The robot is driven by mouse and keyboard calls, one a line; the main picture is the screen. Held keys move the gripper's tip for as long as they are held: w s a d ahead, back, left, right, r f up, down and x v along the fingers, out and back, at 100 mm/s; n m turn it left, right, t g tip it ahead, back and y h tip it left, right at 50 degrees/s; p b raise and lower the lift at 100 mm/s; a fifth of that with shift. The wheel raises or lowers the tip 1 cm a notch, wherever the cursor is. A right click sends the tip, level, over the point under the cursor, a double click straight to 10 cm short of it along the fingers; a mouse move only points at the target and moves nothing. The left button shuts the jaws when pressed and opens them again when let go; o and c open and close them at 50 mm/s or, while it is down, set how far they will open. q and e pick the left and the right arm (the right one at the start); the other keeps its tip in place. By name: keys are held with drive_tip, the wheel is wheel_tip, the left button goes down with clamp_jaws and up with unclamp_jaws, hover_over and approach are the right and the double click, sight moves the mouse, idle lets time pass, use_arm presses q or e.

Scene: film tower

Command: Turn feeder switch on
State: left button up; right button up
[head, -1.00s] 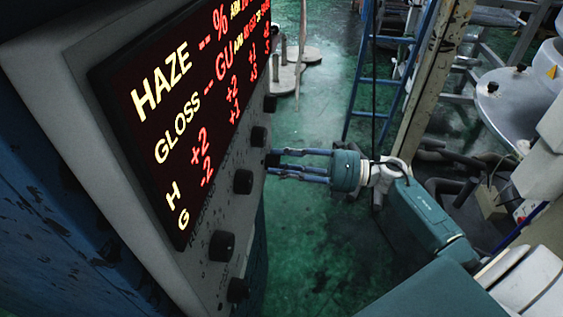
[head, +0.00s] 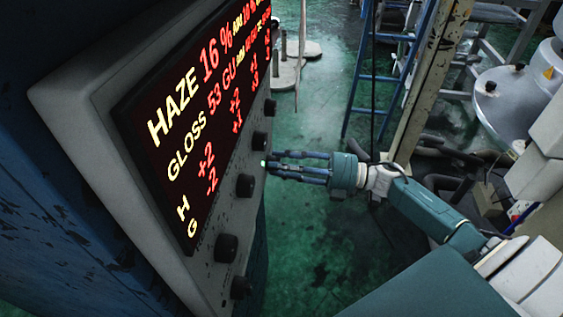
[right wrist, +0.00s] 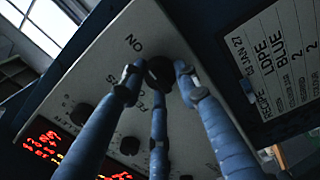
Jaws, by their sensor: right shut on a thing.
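The control panel (head: 205,268) is a grey slanted box with a lit display and a row of black knobs. My right gripper (head: 272,163) reaches its side from the right, its fingertips at the panel face. In the right wrist view its three blue fingers close around a black switch knob (right wrist: 160,72), beside the printed word ON. The rest of that label is partly hidden by the fingers. My left gripper is not in view.
The display (head: 200,120) reads HAZE 16 % and GLOSS 53 GU. Other knobs (head: 246,185) sit close to my gripper. A blue ladder (head: 385,70) and a worn post (head: 425,80) stand behind. The green floor (head: 320,230) is clear beside the panel.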

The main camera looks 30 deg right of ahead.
drive_tip(key=shift+s+f+m, duration=0.1)
drive_tip(key=shift+f+m, duration=0.1)
drive_tip(key=shift+m, duration=0.1)
drive_tip(key=o, duration=1.1)
drive_tip(key=shift+o, duration=0.2)
drive_tip(key=shift+d, duration=0.1)
drive_tip(key=v, duration=1.2)
